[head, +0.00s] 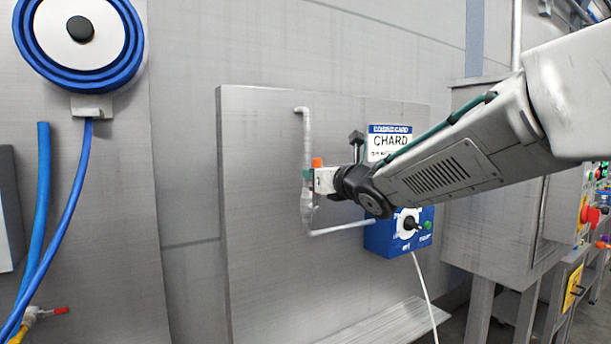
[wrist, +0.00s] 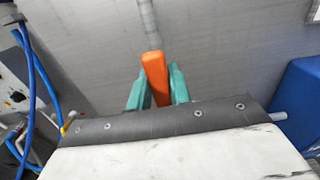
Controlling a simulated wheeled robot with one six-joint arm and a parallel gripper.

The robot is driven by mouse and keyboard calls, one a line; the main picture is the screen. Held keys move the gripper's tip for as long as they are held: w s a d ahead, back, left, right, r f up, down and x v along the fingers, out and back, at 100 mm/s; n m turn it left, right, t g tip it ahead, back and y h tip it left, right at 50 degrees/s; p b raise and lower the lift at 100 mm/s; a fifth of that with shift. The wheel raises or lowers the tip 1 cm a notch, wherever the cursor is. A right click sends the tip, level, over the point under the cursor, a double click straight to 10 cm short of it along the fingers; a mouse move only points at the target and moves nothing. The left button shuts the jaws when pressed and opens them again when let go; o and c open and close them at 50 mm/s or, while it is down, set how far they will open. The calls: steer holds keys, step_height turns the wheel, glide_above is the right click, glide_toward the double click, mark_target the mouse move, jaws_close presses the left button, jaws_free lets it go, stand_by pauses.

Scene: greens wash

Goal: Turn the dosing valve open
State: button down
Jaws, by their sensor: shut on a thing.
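The dosing valve sits on a thin grey pipe on the metal panel. Its orange handle (head: 317,162) shows at my gripper's tip in the head view. In the wrist view the orange handle (wrist: 155,78) stands between the two teal fingers of my gripper (wrist: 155,88), roughly in line with the pipe (wrist: 149,22) behind it. My gripper (head: 308,174) is shut on the handle. The valve body is mostly hidden behind the fingers and handle.
A blue dosing box (head: 383,238) with a dial and green button is below my wrist. A CHARD card (head: 390,141) is on the panel (head: 265,260) behind my arm. A blue hose reel (head: 80,35) hangs at left. A grey cabinet (head: 480,190) stands at right.

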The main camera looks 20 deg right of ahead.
stand_by(0.3)
steer(key=c, duration=1.3)
jaws_free()
steer(key=v, duration=0.7)
steer(key=shift+s, duration=0.4)
